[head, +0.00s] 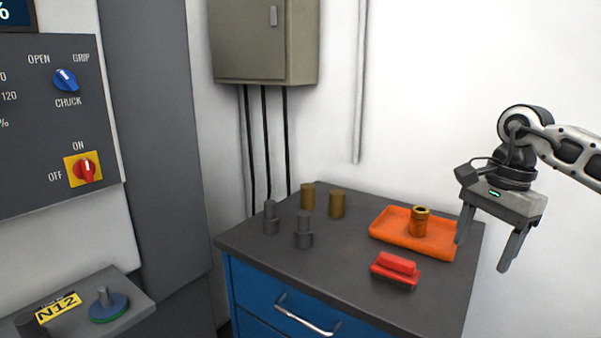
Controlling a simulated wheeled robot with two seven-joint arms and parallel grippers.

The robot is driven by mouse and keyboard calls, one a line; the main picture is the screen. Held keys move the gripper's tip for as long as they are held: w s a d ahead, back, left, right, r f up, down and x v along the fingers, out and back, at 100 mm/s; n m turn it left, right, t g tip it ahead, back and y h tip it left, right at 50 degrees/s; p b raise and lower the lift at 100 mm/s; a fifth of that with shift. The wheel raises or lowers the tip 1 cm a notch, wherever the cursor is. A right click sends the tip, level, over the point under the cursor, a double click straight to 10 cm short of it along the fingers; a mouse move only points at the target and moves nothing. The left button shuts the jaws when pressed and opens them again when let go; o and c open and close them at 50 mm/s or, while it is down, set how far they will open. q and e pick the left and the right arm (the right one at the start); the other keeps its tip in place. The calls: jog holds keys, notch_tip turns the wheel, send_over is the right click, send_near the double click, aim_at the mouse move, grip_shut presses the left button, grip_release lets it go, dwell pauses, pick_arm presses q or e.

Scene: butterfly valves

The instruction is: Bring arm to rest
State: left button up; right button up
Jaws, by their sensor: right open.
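My right arm comes in from the right edge of the head view. Its gripper (487,252) is open and empty, with its fingers pointing down. It hangs at the right edge of the cabinet top, to the right of the orange tray (392,238). The left finger overlaps the tray's right end in the picture; I cannot tell if they touch. A brass-coloured hollow part (419,222) stands upright in the tray, apart from the gripper. My left gripper is not in view.
A blue cabinet (262,298) has a dark top (340,262). On it are two brass cylinders (337,205), two grey stepped parts (304,232) and a red brush-like block (396,268). A control panel (50,120) and a small shelf (140,301) are at left. White wall lies behind.

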jog(key=s+a+f+m+g+y, duration=0.1)
jog(key=a+f+y, duration=0.35)
jog(key=a, duration=0.65)
jog(key=s+a+f+m+g+y, duration=0.1)
jog(key=a+f+y, duration=0.35)
jog(key=a, duration=0.65)
jog(key=s+a+r+m+t+y, duration=0.1)
jog(key=s+a+m+t+y, duration=0.15)
jog(key=a+m+y, duration=0.35)
jog(key=s+a+m+t+y, duration=0.25)
jog(key=a+m, duration=0.35)
jog(key=m, duration=0.3)
jog(key=d+f+m+t+h, duration=0.4)
jog(key=f+m+t+h, duration=0.15)
jog(key=m, duration=0.75)
jog(key=d+f+m+t+h, duration=0.45)
jog(key=m+t, duration=0.25)
jog(key=m, duration=0.7)
jog(key=s+d+f+m+g+h, duration=0.2)
jog(key=s+d+f+m+h, duration=0.1)
jog(key=s+f+m, duration=0.2)
jog(key=s+d+f+m+g+h, duration=0.3)
jog(key=s+f+m, duration=0.3)
jog(key=f, duration=0.4)
jog(key=shift+s+d+m, duration=0.25)
jog(key=shift+s+m, duration=0.05)
